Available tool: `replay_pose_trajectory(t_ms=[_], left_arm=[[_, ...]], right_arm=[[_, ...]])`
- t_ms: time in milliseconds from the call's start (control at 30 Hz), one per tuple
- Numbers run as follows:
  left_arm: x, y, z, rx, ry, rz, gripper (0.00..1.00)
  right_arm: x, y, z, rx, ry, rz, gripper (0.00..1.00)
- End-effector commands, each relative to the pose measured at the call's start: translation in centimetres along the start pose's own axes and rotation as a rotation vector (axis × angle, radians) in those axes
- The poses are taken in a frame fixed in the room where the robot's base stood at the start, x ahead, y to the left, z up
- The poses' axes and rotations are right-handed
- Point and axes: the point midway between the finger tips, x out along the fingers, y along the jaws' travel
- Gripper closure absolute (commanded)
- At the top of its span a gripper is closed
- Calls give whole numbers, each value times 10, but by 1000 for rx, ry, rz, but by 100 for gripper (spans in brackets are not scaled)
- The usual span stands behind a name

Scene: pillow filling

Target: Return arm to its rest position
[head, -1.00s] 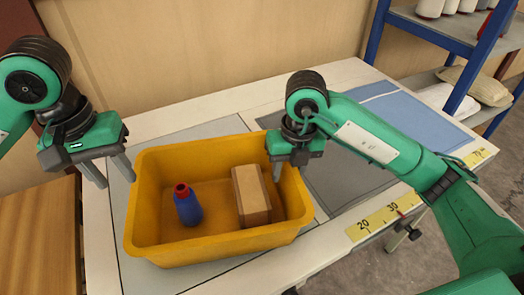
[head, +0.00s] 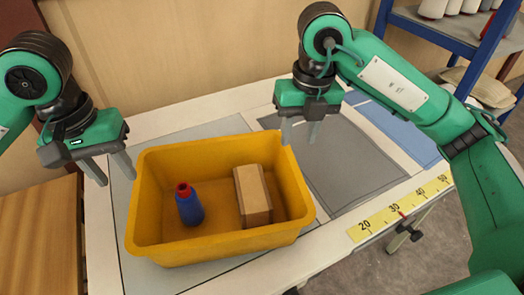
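My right gripper (head: 300,133) is raised above the far right corner of the yellow bin, with its two fingers apart and nothing between them. My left gripper (head: 110,170) hangs at the left, just outside the bin's left wall, with its fingers apart and empty. The yellow bin (head: 190,250) stands on the table. Inside it are a blue bottle with a red cap (head: 190,208), upright at the left, and a brown box (head: 253,195) at the right. Neither gripper touches them.
The white table (head: 335,235) has grey and blue mats and a yellow measuring strip (head: 400,208) along its right front edge. A blue shelf rack (head: 440,30) with white containers stands at the back right. A wooden surface (head: 40,230) is at the lower left.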

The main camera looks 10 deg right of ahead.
Motion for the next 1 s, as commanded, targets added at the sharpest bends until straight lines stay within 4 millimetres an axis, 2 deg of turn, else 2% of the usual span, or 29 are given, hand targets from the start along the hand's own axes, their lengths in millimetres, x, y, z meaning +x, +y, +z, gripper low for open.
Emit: replay_pose_trajectory(t_ms=[200,700,867,1000], left_arm=[[0,0,0,0,0,0,62],[-2,0,0,0,0,0,62],[-26,2,0,0,1,0,62],[-63,6,0,0,0,0,62]], right_arm=[[-9,0,0,1,0,0,62],[-11,0,0,0,0,0,62],[-35,2,0,0,0,1,62],[-72,6,0,0,0,1,62]])
